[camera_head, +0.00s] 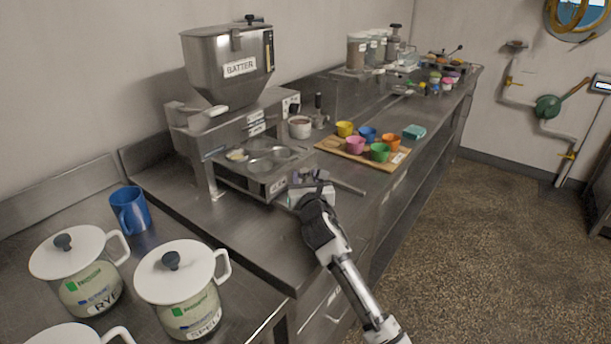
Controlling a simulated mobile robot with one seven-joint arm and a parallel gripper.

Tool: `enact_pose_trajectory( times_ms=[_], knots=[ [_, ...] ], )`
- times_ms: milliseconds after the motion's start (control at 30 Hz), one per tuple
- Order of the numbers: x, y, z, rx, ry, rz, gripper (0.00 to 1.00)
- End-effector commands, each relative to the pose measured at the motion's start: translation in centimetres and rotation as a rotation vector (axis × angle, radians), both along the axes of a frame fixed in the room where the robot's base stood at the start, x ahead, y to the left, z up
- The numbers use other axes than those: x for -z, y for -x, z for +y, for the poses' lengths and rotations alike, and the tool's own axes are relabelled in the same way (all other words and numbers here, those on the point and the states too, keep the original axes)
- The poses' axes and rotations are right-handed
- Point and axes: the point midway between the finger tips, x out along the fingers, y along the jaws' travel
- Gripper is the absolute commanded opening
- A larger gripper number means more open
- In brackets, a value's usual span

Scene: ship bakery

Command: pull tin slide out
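The tin slide (232,178) is a metal tray with round wells under the steel batter machine (222,108), whose hopper is labelled BATTER. One well at its left holds something pale; the others look empty. My gripper (303,188) is at the slide's front right corner, at the end of my arm reaching in from the lower right. The gripper body hides that corner, and the fingertips are too small and covered to show whether they touch the slide or are open.
A wooden board (333,148) with several coloured cups stands right of the machine. A small white pot (299,127) is behind the slide. Lidded jars (181,287) and a blue mug (130,211) stand at the left. The counter (240,220) before the slide is clear.

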Motion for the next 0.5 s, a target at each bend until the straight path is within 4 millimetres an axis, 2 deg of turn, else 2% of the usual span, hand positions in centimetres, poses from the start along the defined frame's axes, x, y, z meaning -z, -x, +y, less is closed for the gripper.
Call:
enact_pose_trajectory(
  times_ms=[267, 500],
  knots=[
    [0.00, -0.12, 0.01, 0.000, 0.000, -0.001, 0.37],
    [0.00, -0.11, 0.02, 0.000, 0.000, 0.000, 0.07]
  ],
)
